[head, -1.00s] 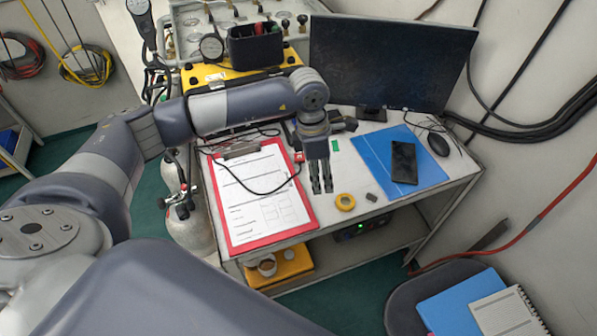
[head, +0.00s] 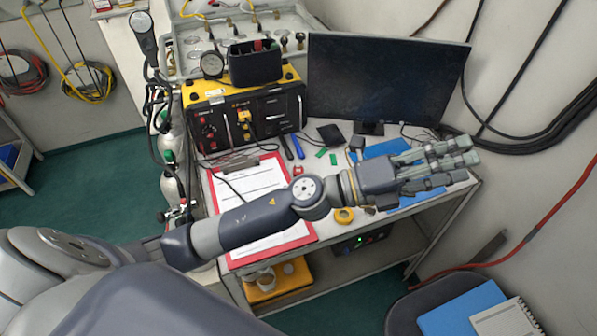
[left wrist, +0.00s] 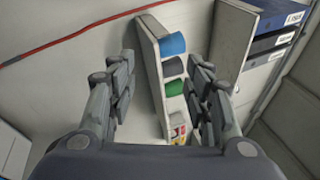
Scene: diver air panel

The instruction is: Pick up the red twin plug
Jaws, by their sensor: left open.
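A small red piece (head: 298,170), which looks like the red twin plug, lies on the bench at the upper right edge of the red clipboard (head: 285,246), by a thin black cable. It is too small to show its prongs. My left gripper (head: 465,164) is open and empty. It points right, over the blue mat and the bench's right end, well away from the red piece. In the left wrist view its fingers (left wrist: 160,95) stand apart with nothing between them, and no red plug shows there. My right gripper is not in view.
My left forearm crosses over the clipboard. A monitor (head: 385,82) and a yellow-black panel unit (head: 205,132) stand behind. Yellow tape (head: 344,216), green pieces (head: 333,159) and blue-handled tools (head: 297,146) lie nearby.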

